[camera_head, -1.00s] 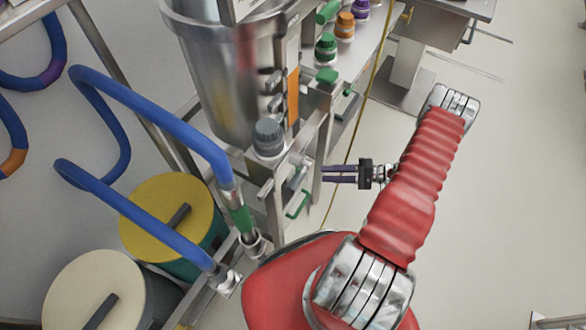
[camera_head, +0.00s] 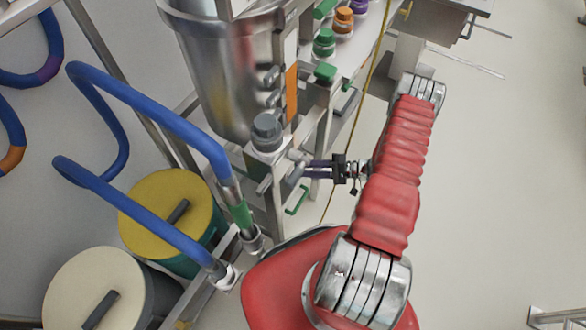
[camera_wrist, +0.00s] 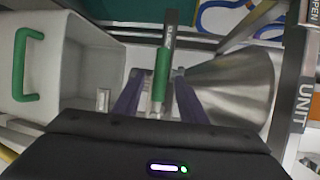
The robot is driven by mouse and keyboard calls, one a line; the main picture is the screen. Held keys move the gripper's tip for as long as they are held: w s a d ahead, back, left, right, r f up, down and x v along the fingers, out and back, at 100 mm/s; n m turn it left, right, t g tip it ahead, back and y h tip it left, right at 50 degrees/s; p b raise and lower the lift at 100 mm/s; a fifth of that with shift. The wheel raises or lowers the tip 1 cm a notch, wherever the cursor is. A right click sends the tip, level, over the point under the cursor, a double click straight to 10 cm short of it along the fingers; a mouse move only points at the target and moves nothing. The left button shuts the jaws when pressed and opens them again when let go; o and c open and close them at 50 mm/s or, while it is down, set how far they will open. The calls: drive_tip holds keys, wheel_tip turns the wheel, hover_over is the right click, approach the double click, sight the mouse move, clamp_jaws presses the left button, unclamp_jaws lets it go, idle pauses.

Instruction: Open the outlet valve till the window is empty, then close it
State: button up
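The steel vessel (camera_head: 225,75) stands upper left of centre in the head view. A narrow orange strip (camera_head: 291,92) runs down its side; I cannot tell whether this is the window or its level. A grey knob (camera_head: 267,128) on a metal block sits below the vessel. My gripper (camera_head: 310,170) reaches left towards the fittings beside this block. In the wrist view, a lever with a green grip (camera_wrist: 162,75) stands between the two purple fingers of my gripper (camera_wrist: 158,92). The fingers are apart, with gaps on both sides of the lever. Contact is not visible.
Another green handle (camera_wrist: 22,65) is on a pale box at left. Blue hoses (camera_head: 150,120) loop at left above a yellow-lidded drum (camera_head: 165,210) and a cream-lidded drum (camera_head: 95,290). A yellow cable (camera_head: 365,90) hangs behind my gripper. Open floor lies right.

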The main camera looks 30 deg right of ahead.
drive_tip(key=shift+x, duration=2.45)
drive_tip(key=shift+c, duration=0.3)
clamp_jaws()
